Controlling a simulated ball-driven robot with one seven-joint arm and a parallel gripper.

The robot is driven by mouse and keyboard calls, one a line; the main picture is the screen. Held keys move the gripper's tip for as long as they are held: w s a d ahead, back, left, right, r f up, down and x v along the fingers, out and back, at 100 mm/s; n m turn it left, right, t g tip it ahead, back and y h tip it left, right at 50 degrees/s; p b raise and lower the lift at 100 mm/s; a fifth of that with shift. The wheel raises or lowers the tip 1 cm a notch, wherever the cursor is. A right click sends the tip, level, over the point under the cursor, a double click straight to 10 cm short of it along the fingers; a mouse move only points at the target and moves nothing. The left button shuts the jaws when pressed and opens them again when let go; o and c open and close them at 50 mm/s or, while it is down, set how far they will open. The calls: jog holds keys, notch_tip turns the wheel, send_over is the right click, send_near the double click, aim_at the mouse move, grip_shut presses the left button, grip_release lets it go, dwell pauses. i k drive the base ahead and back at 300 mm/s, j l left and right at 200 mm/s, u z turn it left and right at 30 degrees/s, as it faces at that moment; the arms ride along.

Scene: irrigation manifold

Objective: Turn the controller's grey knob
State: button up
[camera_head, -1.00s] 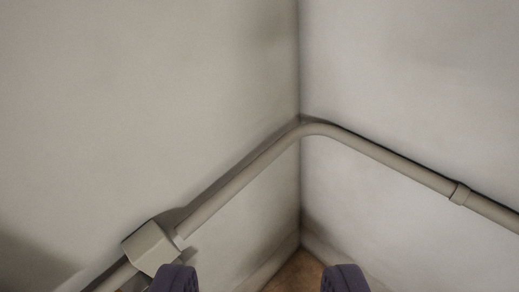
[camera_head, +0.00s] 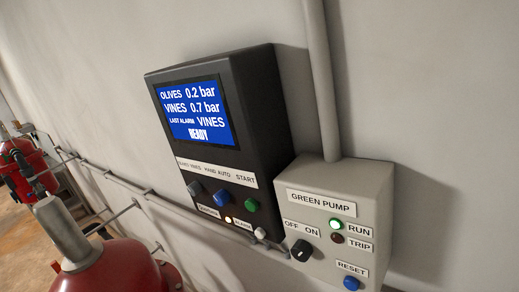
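The controller (camera_head: 265,120) is a black box on the wall in the middle of the view, seen at a tilt. Its blue screen (camera_head: 195,113) reads OLIVES 0.2 bar, VINES 0.7 bar, LAST ALARM VINES, READY. Below a white label strip, the small grey knob (camera_head: 195,188) sits at the left of a row. A blue knob (camera_head: 222,198) and a green button (camera_head: 251,205) stand to its right. The grey knob's pointer direction is too small to tell. My gripper is not in view.
A grey GREEN PUMP box (camera_head: 371,200) adjoins the controller at right, with a black OFF/ON knob (camera_head: 302,250), a lit green RUN lamp and a blue RESET button. A pipe (camera_head: 175,207) runs below. Red vessels (camera_head: 115,268) stand at left.

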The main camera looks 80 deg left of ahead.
aim_at(195, 188)
jog(key=u, duration=2.1)
